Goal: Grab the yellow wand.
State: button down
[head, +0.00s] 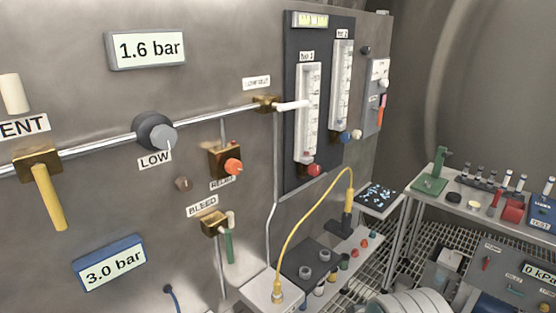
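What looks like the yellow wand (348,199) stands upright near the back right end of a small grey shelf below the flow meters. It has a yellow body and a dark lower part. A yellow hose (300,226) arches from its top down to a brass fitting (277,294) on a pale box at the front of the shelf. How the wand's lower end is held is too small to tell. My gripper is not in view.
The shelf (350,262) bears a dark block with knobs and several coloured-capped small items. The steel wall carries a yellow lever (50,197), valves, displays and a flow meter panel (320,100). A cluttered bench (470,205) stands at right, above a grated floor.

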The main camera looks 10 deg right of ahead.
aim_at(349, 196)
jog(key=i+l, duration=1.1)
jog(key=l, duration=0.25)
jog(key=j+u, duration=0.05)
